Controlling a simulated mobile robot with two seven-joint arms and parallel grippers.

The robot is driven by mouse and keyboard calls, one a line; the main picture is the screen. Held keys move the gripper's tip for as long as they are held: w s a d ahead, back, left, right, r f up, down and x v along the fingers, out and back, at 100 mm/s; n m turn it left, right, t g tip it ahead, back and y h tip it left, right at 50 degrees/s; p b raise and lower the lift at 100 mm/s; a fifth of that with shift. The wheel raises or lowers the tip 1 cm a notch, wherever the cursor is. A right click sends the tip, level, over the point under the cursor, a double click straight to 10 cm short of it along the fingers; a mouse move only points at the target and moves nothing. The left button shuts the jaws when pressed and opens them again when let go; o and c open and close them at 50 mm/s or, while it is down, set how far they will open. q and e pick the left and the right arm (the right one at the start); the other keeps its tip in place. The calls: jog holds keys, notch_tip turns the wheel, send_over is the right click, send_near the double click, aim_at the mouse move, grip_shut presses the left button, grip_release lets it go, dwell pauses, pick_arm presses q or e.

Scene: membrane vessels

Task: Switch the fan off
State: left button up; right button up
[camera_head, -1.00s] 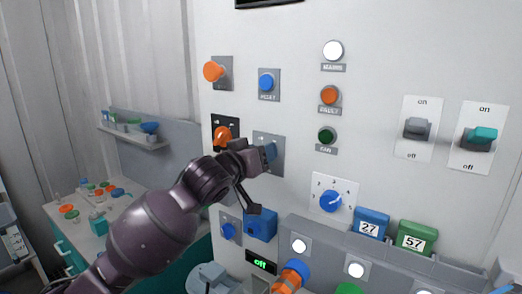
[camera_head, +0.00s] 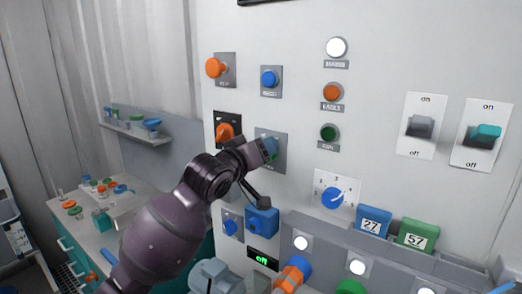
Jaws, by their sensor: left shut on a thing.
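A blue-green knob (camera_head: 272,146) stands out from a grey plate (camera_head: 277,166) on the white panel. My left gripper (camera_head: 267,152) is shut on this knob and hides part of it and of its plate; I cannot read the plate's label. A round green lamp (camera_head: 328,132) sits up and to the right of the gripper, above a small label that seems to read FAN. The lamp looks dark. My right gripper is not in view.
An orange knob (camera_head: 224,131) is close left of my left gripper. A blue block (camera_head: 262,222) and a display reading "off" (camera_head: 263,258) are below.

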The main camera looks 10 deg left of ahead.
pick_arm(q)
jog(key=o, duration=0.9)
jog(key=shift+s, duration=0.1)
jog(key=b+v, duration=0.1)
jog(key=v, duration=0.9)
jog(key=shift+s+a+b, duration=0.2)
jog(key=shift+s+b, duration=0.1)
jog(key=shift+b, duration=0.05)
